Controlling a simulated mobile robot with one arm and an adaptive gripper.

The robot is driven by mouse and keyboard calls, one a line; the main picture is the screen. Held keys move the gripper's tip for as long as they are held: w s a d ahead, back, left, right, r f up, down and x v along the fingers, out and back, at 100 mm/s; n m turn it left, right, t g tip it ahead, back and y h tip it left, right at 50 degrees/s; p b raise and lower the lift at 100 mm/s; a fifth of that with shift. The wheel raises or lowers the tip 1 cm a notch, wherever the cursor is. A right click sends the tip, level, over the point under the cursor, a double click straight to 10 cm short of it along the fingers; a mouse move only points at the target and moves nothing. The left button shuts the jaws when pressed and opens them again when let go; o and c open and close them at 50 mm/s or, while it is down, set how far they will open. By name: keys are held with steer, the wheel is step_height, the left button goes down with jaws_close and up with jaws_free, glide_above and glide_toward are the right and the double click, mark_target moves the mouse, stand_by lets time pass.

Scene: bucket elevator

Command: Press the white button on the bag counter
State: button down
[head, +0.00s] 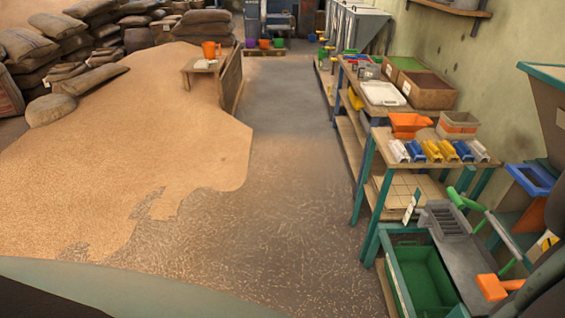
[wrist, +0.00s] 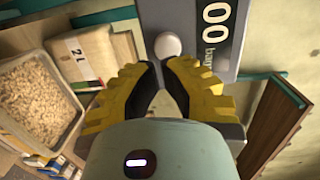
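The bag counter (wrist: 190,12) is a grey panel at the top of the wrist view. Its round white button (wrist: 167,46) is just beyond my fingertips, slightly above the image centre. A dark display (wrist: 215,32) with white "00" and partly hidden lettering is right of the button. My gripper (wrist: 160,72) has yellow and black fingers close together, with a narrow V-shaped gap near the tips and nothing visible between them. Whether the fingers meet is unclear. I cannot tell whether they touch the panel. I cannot make out the counter or button in the head view.
In the wrist view, a bin of pellets (wrist: 38,100) and a cardboard box (wrist: 80,52) are left, and a brown board (wrist: 275,125) is right. In the head view, a cluttered workbench (head: 376,165) lines the right, a grain heap (head: 130,150) the left, with clear floor (head: 285,130) between.

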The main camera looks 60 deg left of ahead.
steer(key=b+v, duration=0.3)
steer(key=v, duration=0.7)
steer(key=shift+a, duration=0.15)
steer(key=shift+r, duration=0.1)
